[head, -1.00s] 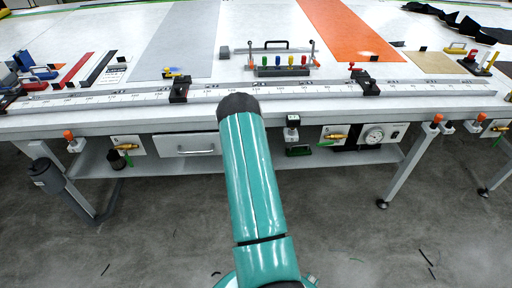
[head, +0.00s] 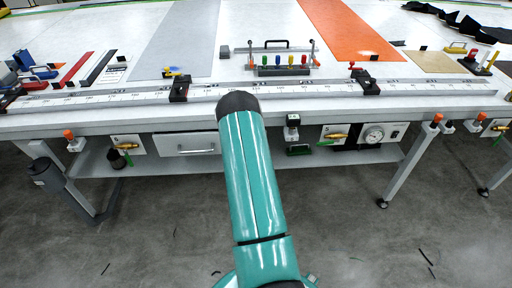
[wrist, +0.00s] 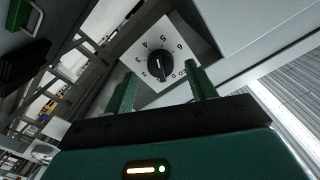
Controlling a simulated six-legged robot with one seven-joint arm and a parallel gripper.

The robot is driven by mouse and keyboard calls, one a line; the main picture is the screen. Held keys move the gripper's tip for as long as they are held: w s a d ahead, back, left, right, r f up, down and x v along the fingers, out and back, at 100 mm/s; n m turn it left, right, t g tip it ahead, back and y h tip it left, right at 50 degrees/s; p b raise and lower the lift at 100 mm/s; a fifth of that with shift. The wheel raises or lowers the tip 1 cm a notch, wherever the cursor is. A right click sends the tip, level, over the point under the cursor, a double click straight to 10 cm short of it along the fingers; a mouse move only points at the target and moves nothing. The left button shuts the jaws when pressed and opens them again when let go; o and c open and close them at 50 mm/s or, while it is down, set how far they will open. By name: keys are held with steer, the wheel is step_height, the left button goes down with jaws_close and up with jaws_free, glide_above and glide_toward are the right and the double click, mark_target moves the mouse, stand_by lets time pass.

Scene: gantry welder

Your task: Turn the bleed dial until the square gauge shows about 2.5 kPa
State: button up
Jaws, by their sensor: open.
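The dial (wrist: 158,65) is a black knob on a white square plate (wrist: 178,37) with printed numbers, seen in the wrist view. My gripper (wrist: 160,72) is open, its two green fingers on either side of the knob. I cannot tell whether the fingers touch it. In the head view a round-faced white gauge (head: 374,134) sits on a panel under the table edge; its reading is too small to make out. I cannot make out a square gauge for certain. My gripper is hidden in the head view behind my teal arm.
A long table (head: 120,125) with a ruled metal rail (head: 315,90) spans the head view. Below it are a drawer (head: 186,143), yellow valves (head: 336,136) and a small dark box with green (head: 299,150). A table leg (head: 411,165) stands to the right.

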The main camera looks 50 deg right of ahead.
steer(key=v, duration=1.1)
steer(key=w+a+r+n+y, duration=0.25)
steer(key=w+a+r, duration=0.25)
steer(key=w+r, duration=0.3)
steer(key=w+a+r+n+y, duration=0.2)
steer(key=w+a+r+y, duration=0.2)
steer(key=w+r, duration=0.35)
steer(key=a+r+n+g+y, duration=0.2)
steer(key=a+r+n+y, duration=0.2)
steer(key=a+r, duration=0.8)
steer(key=s+a+r+n+g+y, duration=0.1)
steer(key=s+a+r+n+g, duration=0.1)
steer(key=s+a, duration=0.6)
steer(key=s+a+r+n+g+y, duration=0.2)
steer(key=s+a+r+n, duration=0.2)
steer(key=s+a, duration=0.5)
steer(key=s+r, duration=0.1)
steer(key=s, duration=0.2)
steer(key=shift+s+r+n, duration=0.35)
steer(key=shift+s+r, duration=0.05)
